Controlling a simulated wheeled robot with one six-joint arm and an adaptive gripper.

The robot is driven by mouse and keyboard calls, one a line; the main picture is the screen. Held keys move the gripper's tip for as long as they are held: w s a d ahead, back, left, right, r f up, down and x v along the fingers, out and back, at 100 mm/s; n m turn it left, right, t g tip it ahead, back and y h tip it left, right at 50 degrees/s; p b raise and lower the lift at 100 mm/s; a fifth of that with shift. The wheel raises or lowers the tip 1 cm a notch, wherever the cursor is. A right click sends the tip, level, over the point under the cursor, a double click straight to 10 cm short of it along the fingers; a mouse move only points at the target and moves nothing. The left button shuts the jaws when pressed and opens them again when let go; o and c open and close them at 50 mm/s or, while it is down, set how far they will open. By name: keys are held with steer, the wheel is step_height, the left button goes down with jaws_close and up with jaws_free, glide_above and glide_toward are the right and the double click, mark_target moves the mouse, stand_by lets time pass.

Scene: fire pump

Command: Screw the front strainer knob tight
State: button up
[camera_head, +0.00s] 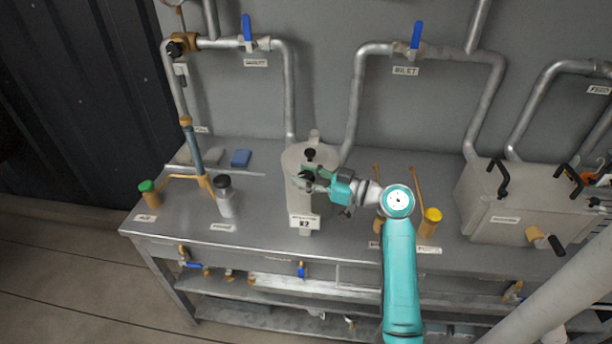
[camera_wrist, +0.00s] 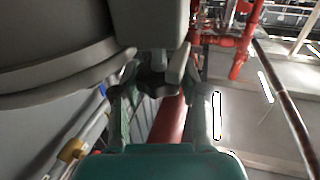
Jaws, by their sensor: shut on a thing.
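The strainer (camera_head: 298,200) is a pale grey upright canister near the middle of the bench, with a white label on its front. The front strainer knob (camera_head: 305,175) is small and black, at the canister's upper front. Another black knob (camera_head: 310,153) sits behind it on the lid. My gripper (camera_head: 316,183) reaches in from the right at the front knob. In the wrist view my gripper (camera_wrist: 160,84) has its two fingers on either side of the dark front knob (camera_wrist: 152,80), shut on it. The fingers partly hide the knob, and its thread cannot be seen.
A yellow-capped container (camera_head: 430,223) stands right of the strainer, near my arm. A black-capped bottle (camera_head: 224,197) and a green-capped one (camera_head: 149,194) stand left. A grey box (camera_head: 505,207) with black handles fills the right. Pipes with blue valve handles (camera_head: 416,35) run along the wall.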

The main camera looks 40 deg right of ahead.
steer(key=m+h, duration=0.2)
steer(key=h, duration=0.1)
steer(key=m+t+h, duration=0.1)
steer(key=m+h, duration=0.1)
steer(key=h, duration=0.1)
steer(key=shift+a, duration=0.1)
steer(key=shift+m+g+h, duration=0.2)
steer(key=shift+m+h, duration=0.8)
steer(key=shift+h, duration=0.65)
steer(key=shift+m+g+h, duration=0.2)
steer(key=shift+m+h, duration=0.8)
steer(key=shift+h, duration=0.65)
steer(key=shift+m+g+h, duration=1.9)
steer(key=shift+m+h, duration=0.5)
steer(key=shift+h, duration=0.6)
steer(key=shift+m+g+h, duration=1.1)
steer(key=shift+g+h, duration=0.2)
steer(key=shift+g, duration=0.4)
steer(key=o, duration=1.2)
steer(key=shift+c, duration=0.2)
steer(key=shift+m, duration=0.3)
